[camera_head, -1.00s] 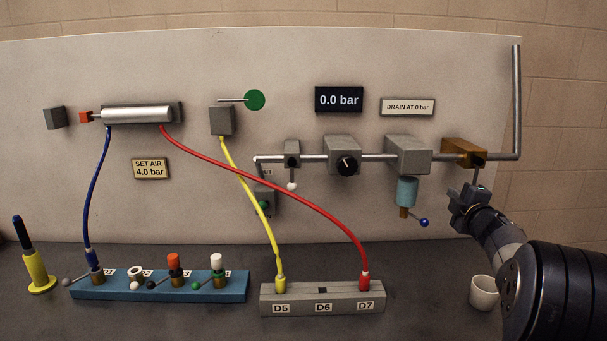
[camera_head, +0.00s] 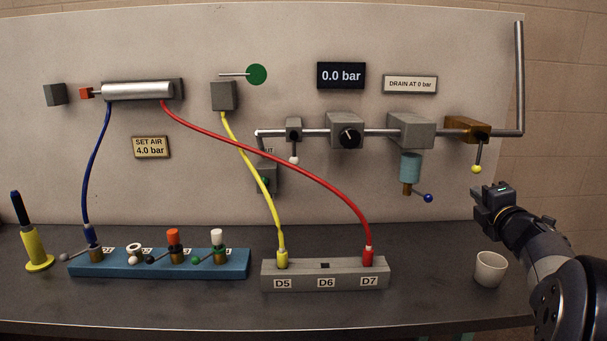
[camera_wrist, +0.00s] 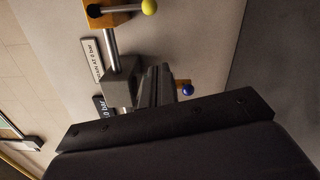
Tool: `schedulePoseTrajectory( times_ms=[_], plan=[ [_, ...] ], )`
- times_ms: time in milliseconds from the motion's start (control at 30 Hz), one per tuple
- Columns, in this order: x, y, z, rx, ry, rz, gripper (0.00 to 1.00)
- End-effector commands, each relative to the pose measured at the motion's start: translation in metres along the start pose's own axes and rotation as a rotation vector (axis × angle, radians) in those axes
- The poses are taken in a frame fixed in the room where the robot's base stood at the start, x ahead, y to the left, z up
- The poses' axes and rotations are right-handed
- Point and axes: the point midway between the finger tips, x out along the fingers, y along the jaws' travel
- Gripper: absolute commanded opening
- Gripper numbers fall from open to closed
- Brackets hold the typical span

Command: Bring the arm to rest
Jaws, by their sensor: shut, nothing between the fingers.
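My gripper (camera_head: 484,207) is at the right in the head view, at the end of my dark arm. It is shut and empty, in front of the panel and below the brass valve (camera_head: 466,127) with its yellow-knobbed lever (camera_head: 477,168). It is apart from the valve and the lever. In the wrist view the closed fingers (camera_wrist: 158,85) point toward the panel, and the brass valve with the yellow knob (camera_wrist: 149,7) shows at the top. The blue-knobbed drain lever (camera_wrist: 187,90) is just right of the fingers in that view.
A white cup (camera_head: 490,269) stands on the bench below my gripper. Red (camera_head: 300,174) and yellow (camera_head: 250,165) hoses run down to a grey block (camera_head: 345,281). A blue manifold (camera_head: 215,266) is at the left. The display (camera_head: 341,75) reads 0.0 bar.

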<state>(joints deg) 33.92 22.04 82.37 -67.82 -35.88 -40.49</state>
Motion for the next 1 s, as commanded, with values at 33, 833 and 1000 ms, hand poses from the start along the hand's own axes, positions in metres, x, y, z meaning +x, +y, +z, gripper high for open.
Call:
schedulePoseTrajectory(
  times_ms=[33, 833, 1000],
  plan=[
    [-0.011, 0.0, 0.001, -0.001, -0.003, 0.0, 0.0],
    [0.085, 0.019, -0.002, 0.201, 0.005, -0.011, 0.0],
    [0.083, 0.029, -0.004, 0.338, 0.005, -0.017, 0.0]
  ],
)
